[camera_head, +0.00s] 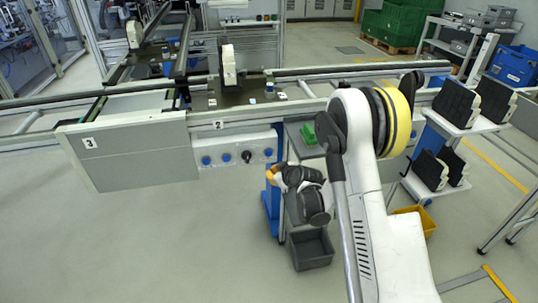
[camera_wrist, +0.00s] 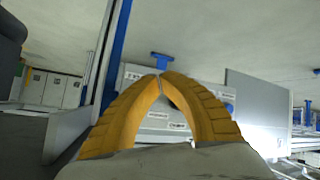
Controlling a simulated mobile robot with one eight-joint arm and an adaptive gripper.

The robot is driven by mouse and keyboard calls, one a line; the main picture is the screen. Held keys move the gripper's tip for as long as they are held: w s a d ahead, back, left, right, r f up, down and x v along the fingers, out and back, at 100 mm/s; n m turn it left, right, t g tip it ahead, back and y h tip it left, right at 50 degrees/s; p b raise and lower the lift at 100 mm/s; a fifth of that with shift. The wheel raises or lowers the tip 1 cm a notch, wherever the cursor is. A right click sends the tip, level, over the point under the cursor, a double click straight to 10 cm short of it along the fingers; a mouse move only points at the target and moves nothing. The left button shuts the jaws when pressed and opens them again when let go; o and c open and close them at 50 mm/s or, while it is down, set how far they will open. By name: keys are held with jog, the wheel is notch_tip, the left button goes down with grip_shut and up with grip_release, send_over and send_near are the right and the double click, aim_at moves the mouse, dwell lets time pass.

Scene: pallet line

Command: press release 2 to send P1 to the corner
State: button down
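A white control box (camera_head: 237,150) hangs under the conveyor below the label 2 (camera_head: 218,125). It carries blue buttons (camera_head: 206,160) and a black knob (camera_head: 246,156); their labels are too small to read. My gripper (camera_head: 270,173) is just below and right of the box's right end. In the wrist view its yellow fingers (camera_wrist: 160,77) meet at the tips, with nothing seen between them. Behind them is a pale labelled panel (camera_wrist: 165,115), partly hidden. A dark pallet (camera_head: 240,91) with a white upright part (camera_head: 228,65) is on the conveyor; no P1 mark is legible.
A large grey panel marked 3 (camera_head: 130,155) stands left of the box. A grey bin (camera_head: 310,250) is on the floor below my gripper. A shelf rack with black parts (camera_head: 455,103) is at right. The floor in front of the box is clear.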

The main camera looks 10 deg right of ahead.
aim_at(269, 153)
jog(key=shift+w, duration=3.05)
jog(key=shift+w, duration=0.1)
jog(key=shift+w, duration=0.3)
jog(key=shift+w, duration=0.45)
jog(key=shift+s, duration=0.9)
